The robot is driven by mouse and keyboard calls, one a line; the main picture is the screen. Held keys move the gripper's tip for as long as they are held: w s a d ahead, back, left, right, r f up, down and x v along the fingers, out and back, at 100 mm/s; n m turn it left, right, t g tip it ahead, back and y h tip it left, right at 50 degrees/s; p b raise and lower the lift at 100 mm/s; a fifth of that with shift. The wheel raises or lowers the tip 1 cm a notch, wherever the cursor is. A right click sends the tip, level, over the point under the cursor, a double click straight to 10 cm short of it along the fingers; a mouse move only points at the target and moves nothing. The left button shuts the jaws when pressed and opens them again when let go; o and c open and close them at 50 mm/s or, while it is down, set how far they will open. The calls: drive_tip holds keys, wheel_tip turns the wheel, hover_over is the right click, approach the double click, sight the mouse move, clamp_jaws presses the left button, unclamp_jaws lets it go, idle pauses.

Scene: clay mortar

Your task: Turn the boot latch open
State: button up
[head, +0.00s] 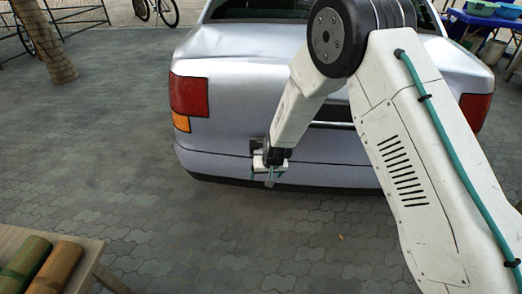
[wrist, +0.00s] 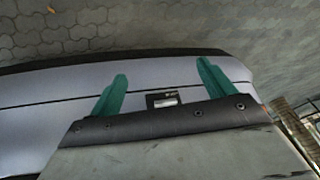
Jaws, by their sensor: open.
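The boot latch, a small dark plate with a silver bar (wrist: 165,102), shows in the wrist view on the car's rear, partly cut off below by my gripper's body. In the head view a dark plate (head: 255,145) shows at the car's rear, mostly behind my wrist. My gripper (wrist: 162,72) is open, its two teal fingers apart with nothing held between them. The latch lies between the fingers in the picture; I cannot tell how far off it is. In the head view my gripper (head: 269,178) is in front of the rear bumper.
The silver car (head: 235,50) fills the middle, its left tail light (head: 188,95) in clear view. A wooden table (head: 85,270) with rolled items (head: 52,268) stands at the lower left. A tree trunk (head: 45,45) is at the upper left. The paving (head: 110,140) left of the car is clear.

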drive_tip(key=w+a+f+t, duration=0.3)
drive_tip(key=w+f, duration=0.1)
drive_tip(key=f, duration=0.6)
drive_tip(key=m+t+h, duration=0.3)
drive_tip(key=t, duration=0.9)
approach(261, 153)
drive_tip(key=w, duration=0.5)
drive_tip(key=shift+f, duration=0.25)
drive_tip(key=shift+w+d+r, duration=0.1)
drive_tip(key=shift+w+r, duration=0.15)
drive_tip(key=shift+w, duration=0.05)
drive_tip(key=w, duration=0.7)
drive_tip(key=shift+w+d, duration=0.15)
drive_tip(key=c, duration=1)
